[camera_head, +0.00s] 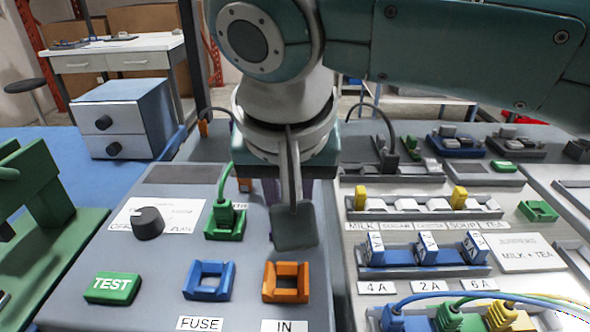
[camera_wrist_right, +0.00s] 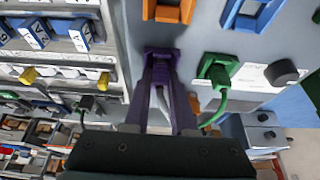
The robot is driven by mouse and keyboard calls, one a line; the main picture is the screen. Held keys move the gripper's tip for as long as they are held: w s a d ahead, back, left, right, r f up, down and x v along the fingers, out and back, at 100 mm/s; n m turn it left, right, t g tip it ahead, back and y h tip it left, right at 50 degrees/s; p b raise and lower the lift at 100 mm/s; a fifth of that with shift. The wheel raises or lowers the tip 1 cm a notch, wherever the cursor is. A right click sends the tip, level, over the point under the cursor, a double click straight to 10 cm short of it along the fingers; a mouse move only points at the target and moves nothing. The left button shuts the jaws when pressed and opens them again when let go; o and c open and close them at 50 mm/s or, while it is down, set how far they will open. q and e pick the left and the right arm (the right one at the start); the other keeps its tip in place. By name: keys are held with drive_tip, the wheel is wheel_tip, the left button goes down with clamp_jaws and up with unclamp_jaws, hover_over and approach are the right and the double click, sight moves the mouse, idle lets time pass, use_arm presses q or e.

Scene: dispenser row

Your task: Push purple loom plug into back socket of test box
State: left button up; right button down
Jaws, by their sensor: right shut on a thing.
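The purple loom plug (camera_wrist_right: 161,56) is between the fingertips of my right gripper (camera_wrist_right: 163,68), low against the grey top of the test box (camera_wrist_right: 205,40). In the head view my right gripper (camera_head: 293,222) is over the test box (camera_head: 255,250), behind the orange IN socket (camera_head: 287,282) and right of a green plug with a green cable (camera_head: 226,218). The gripper is shut on the purple plug. A grey finger pad hides the plug's lower end and the back socket there, so I cannot tell how deep it sits. My left gripper is not in view.
The test box also carries a blue FUSE socket (camera_head: 209,281), a green TEST button (camera_head: 112,288) and a black knob (camera_head: 148,223). A rack with blue fuses (camera_head: 427,249) and yellow and white parts stands close on the right. A drawer unit (camera_head: 121,118) stands behind left.

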drive_tip(key=shift+s+d+f, duration=0.1)
drive_tip(key=shift+d+f, duration=0.15)
drive_tip(key=shift+f, duration=0.3)
drive_tip(key=shift+s+d+f, duration=0.1)
drive_tip(key=shift+d+f, duration=0.1)
drive_tip(key=shift+f, duration=0.35)
drive_tip(key=shift+b, duration=0.3)
drive_tip(key=c, duration=0.9)
unclamp_jaws()
drive_tip(key=shift+f, duration=0.1)
drive_tip(key=shift+o, duration=0.4)
drive_tip(key=r+p, duration=0.4)
drive_tip(key=p, duration=0.1)
drive_tip(key=a+r+p, duration=0.1)
drive_tip(key=r+p, duration=0.2)
drive_tip(key=shift+w, duration=0.2)
drive_tip(key=shift+s, duration=0.1)
